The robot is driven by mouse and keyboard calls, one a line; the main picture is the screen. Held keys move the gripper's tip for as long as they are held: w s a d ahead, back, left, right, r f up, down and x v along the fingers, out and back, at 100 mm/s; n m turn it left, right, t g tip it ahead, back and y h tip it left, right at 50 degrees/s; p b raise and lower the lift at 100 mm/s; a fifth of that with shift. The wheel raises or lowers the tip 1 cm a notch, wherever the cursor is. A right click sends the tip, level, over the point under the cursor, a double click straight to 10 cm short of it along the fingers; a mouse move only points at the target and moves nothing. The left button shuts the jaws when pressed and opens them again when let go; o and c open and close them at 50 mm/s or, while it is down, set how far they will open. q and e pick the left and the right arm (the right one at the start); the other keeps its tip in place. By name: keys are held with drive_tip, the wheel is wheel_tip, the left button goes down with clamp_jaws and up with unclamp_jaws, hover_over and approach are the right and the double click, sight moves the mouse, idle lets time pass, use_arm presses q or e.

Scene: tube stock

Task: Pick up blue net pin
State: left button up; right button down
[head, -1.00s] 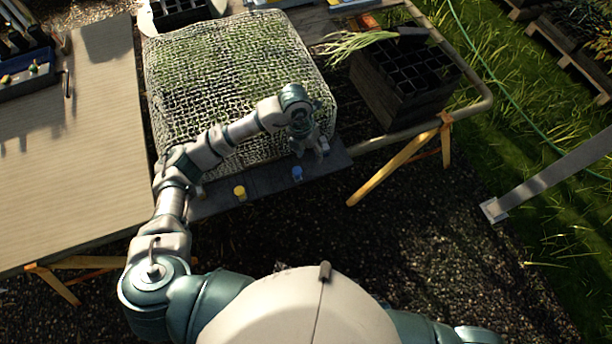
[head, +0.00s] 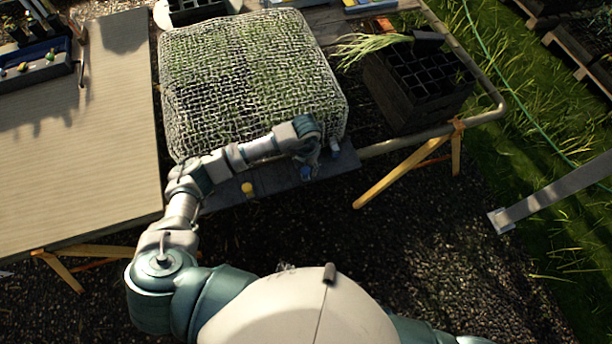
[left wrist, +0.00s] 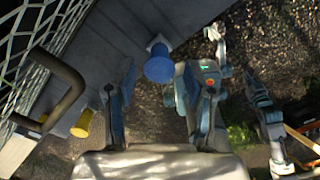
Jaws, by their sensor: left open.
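The blue net pin (head: 306,173) stands at the front edge of the dark board below the netted block. In the left wrist view the blue pin (left wrist: 158,64) has a round blue head and a wider foot. My left gripper (head: 316,164) is open and close above and beside the pin, partly covering it in the head view. In the left wrist view its two fingers (left wrist: 156,80) are spread, with the pin showing between and just beyond their tips. I cannot tell whether they touch it.
A yellow pin (head: 247,188) stands on the same board (head: 274,182), to the left. The white net (head: 250,85) covers a green block behind. A black cell tray (head: 420,75) stands at right, a wooden tabletop (head: 80,150) at left. Gravel lies in front.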

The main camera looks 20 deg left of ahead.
sight(306, 170)
use_arm(q)
wheel_tip(306, 170, down, 4)
drive_tip(key=shift+s+f, duration=0.1)
drive_tip(key=shift+f, duration=0.1)
clamp_jaws()
drive_tip(key=shift+r, duration=0.15)
wheel_tip(306, 170, up, 10)
drive_tip(key=shift+f, duration=0.1)
idle(0.3)
